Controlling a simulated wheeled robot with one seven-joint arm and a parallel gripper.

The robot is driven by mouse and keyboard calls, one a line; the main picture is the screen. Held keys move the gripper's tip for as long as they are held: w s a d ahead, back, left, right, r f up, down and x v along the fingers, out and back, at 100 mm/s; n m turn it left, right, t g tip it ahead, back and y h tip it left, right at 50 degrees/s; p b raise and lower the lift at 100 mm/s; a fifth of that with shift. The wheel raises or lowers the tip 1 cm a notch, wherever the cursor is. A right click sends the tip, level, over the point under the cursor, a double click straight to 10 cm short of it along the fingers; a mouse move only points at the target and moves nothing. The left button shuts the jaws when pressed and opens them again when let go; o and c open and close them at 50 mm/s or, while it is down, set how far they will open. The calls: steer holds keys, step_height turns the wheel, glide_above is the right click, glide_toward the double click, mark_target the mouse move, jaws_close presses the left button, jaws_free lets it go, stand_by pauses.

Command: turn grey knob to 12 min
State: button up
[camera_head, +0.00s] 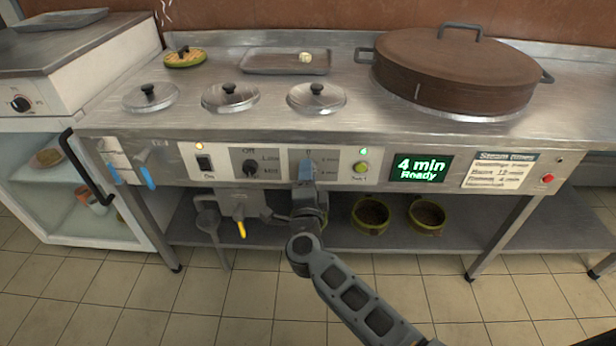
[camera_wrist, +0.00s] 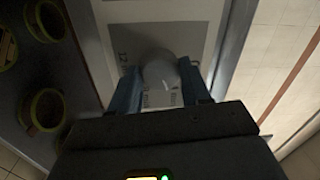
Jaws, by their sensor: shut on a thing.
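The grey knob (camera_wrist: 160,74) shows in the wrist view on a pale dial plate, between my two blue fingertips. My gripper (camera_wrist: 160,90) is shut on it. A "12" mark and part of a "min" mark show beside it; where its pointer stands cannot be told. In the head view my gripper (camera_head: 306,170) is at the front panel and hides the knob. The green-lit display (camera_head: 418,168) right of it reads "4 min Ready".
On the panel are a black switch (camera_head: 204,164), a black knob (camera_head: 249,168) and a green button (camera_head: 361,168). A steam times card (camera_head: 498,171) and a red button (camera_head: 547,178) are further right. A large lidded pot (camera_head: 455,72) stands above; bowls (camera_head: 371,216) sit on the shelf below.

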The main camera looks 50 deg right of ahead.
steer(key=m+b, duration=0.2)
steer(key=m, duration=0.6)
steer(key=m+g+b, duration=0.1)
steer(key=m+b, duration=0.2)
steer(key=m, duration=0.6)
steer(key=shift+f+g+h, duration=0.1)
steer(key=shift+g+h, duration=0.2)
steer(key=m+b, duration=0.2)
steer(key=m, duration=0.4)
steer(key=o, duration=1)
steer(key=shift+r, duration=0.2)
steer(key=shift+o, duration=0.2)
steer(key=v, duration=0.8)
steer(key=shift+p, duration=0.35)
